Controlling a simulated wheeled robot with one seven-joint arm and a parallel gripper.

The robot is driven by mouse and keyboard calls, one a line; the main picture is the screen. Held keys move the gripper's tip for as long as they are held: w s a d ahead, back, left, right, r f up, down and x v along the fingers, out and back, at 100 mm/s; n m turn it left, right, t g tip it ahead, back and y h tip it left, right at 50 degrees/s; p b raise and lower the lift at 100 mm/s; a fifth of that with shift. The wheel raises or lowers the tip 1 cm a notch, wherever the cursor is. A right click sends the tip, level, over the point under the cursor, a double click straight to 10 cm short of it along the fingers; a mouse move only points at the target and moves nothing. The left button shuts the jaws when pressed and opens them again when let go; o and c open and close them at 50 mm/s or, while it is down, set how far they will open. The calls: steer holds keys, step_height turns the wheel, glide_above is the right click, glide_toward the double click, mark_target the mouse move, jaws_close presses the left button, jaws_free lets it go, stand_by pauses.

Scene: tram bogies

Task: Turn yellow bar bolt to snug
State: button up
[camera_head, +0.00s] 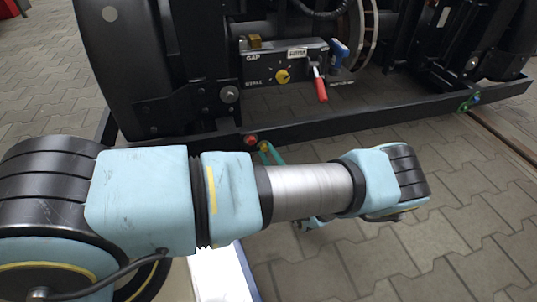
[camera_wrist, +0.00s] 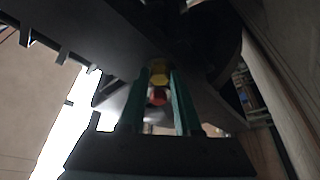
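The yellow bar bolt (camera_head: 263,147) is on the long black bar at the bottom of the bogie, just right of a red bolt (camera_head: 251,140). My gripper (camera_head: 270,153) has teal fingers reaching up to the bar behind my arm, near the yellow bolt. In the wrist view, the fingers of my gripper (camera_wrist: 160,80) stand apart on both sides. The yellow bolt head (camera_wrist: 160,68) shows between their tips, with the red bolt (camera_wrist: 158,96) below it. The picture is dark, and contact with the yellow bolt cannot be made out.
The black bar (camera_head: 370,113) runs across the bogie's front. Green and blue bolts (camera_head: 468,103) sit at the bar's right end. Paved floor lies open in front.

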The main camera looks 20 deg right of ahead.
steer(key=o, duration=0.4)
steer(key=shift+c, duration=0.2)
steer(key=shift+s, duration=0.1)
steer(key=p+v, duration=0.2)
steer(key=v, duration=0.8)
steer(key=shift+s+p, duration=0.3)
steer(key=shift+f, duration=0.1)
